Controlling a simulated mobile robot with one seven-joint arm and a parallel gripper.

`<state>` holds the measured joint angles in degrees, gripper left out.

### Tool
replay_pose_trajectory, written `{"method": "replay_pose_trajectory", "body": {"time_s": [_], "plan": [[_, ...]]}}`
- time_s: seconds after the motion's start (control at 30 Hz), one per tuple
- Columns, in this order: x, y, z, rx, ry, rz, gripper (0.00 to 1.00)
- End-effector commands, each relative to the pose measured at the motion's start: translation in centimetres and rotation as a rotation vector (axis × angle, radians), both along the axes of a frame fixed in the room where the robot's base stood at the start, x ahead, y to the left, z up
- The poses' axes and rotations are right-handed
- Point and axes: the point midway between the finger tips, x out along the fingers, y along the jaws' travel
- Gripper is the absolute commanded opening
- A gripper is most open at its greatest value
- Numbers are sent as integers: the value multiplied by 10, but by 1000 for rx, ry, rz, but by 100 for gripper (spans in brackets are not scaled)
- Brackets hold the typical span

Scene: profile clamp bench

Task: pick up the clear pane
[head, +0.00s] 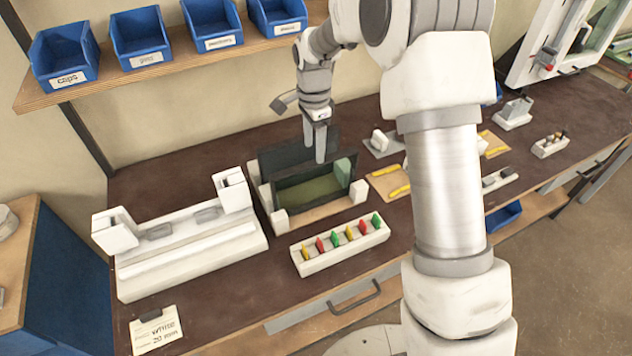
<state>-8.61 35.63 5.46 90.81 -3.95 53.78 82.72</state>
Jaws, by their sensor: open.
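My gripper (320,152) points down over a dark open-topped box (312,192), with its fingertips at or just above the box's back edge; I cannot tell whether they touch. The gap between the fingers is hard to see, and nothing shows held in them. The box has a green floor, and a pale green piece (343,171) stands at its right end. I cannot make out a clear pane for certain; I cannot tell whether the pale green piece is one. The gripper covers part of the box's back.
A white fixture with two upright end blocks (190,247) stands left of the box. A white rack (342,245) of several coloured pegs stands in front. Yellow pieces on a tan mat (383,184) lie right. Blue bins (63,58) line the shelf above.

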Motion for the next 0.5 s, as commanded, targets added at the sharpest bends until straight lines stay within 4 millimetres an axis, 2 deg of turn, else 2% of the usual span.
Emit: {"method": "replay_pose_trajectory", "body": {"time_s": [0.1, 0.2, 0.5], "plan": [[-1, 0, -26, 0, 5, -1, 65], [-1, 0, -42, 0, 3, 1, 65], [-1, -1, -64, 0, 2, 0, 65]]}}
